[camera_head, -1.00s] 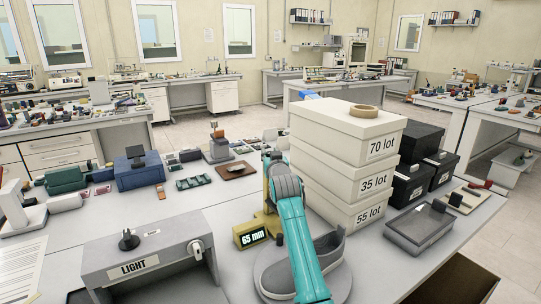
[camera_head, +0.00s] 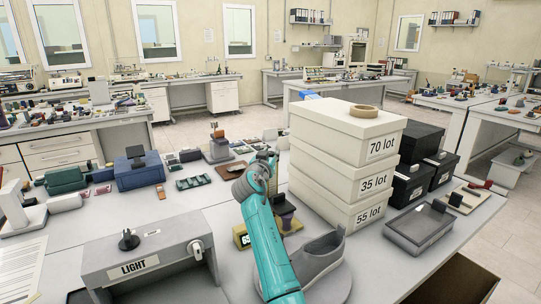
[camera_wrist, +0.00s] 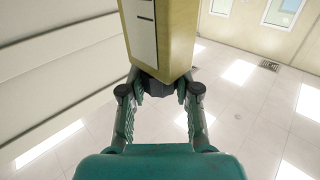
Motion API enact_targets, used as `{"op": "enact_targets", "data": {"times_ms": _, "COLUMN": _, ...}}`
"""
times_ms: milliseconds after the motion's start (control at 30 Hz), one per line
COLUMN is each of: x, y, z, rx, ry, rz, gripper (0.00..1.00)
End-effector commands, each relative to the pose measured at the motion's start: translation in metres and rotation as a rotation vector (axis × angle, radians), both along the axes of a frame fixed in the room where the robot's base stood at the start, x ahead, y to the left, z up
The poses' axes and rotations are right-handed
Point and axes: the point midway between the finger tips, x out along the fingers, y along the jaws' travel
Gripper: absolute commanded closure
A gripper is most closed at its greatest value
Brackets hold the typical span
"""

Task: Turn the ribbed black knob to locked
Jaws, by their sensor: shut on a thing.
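In the wrist view the ribbed black knob (camera_wrist: 158,86) is a dark shape at the end of a yellow block (camera_wrist: 175,30) with a white, marked strip. My gripper (camera_wrist: 161,95) is shut on the knob, a finger on either side. Its ribs and any locked mark cannot be made out. In the head view my teal arm covers much of the yellow gauge, whose lit display (camera_head: 242,238) is partly hidden. The knob cannot be made out clearly there.
A grey shoe (camera_head: 318,258) stands on a round plate just right of my arm. Stacked white boxes (camera_head: 345,175) stand close behind it. A grey LIGHT box (camera_head: 150,255) is at front left. A lidded grey tray (camera_head: 418,225) is at right.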

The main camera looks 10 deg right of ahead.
Motion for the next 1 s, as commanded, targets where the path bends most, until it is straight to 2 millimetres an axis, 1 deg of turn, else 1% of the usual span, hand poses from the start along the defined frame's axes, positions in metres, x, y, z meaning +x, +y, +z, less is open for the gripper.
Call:
{"op": "enact_targets", "data": {"times_ms": 533, "x": 0.0002, "y": 0.0004, "z": -0.0018, "rx": 0.0, "ry": 0.003, "rz": -0.016, "gripper": 1.0}}
{"op": "enact_targets", "data": {"times_ms": 567, "x": 0.0002, "y": 0.0004, "z": -0.0018, "rx": 0.0, "ry": 0.003, "rz": -0.016, "gripper": 0.61}}
{"op": "enact_targets", "data": {"times_ms": 600, "x": 0.0002, "y": 0.0004, "z": -0.0019, "rx": 0.0, "ry": 0.003, "rz": -0.016, "gripper": 0.51}}
{"op": "enact_targets", "data": {"times_ms": 633, "x": 0.0002, "y": 0.0004, "z": -0.0018, "rx": 0.0, "ry": 0.003, "rz": -0.016, "gripper": 0.44}}
{"op": "enact_targets", "data": {"times_ms": 667, "x": 0.0001, "y": 0.0003, "z": -0.0017, "rx": 0.0, "ry": 0.003, "rz": -0.016, "gripper": 0.42}}
{"op": "enact_targets", "data": {"times_ms": 1000, "x": -0.0017, "y": 0.0012, "z": -0.0009, "rx": 0.0, "ry": 0.001, "rz": -0.016, "gripper": 0.42}}
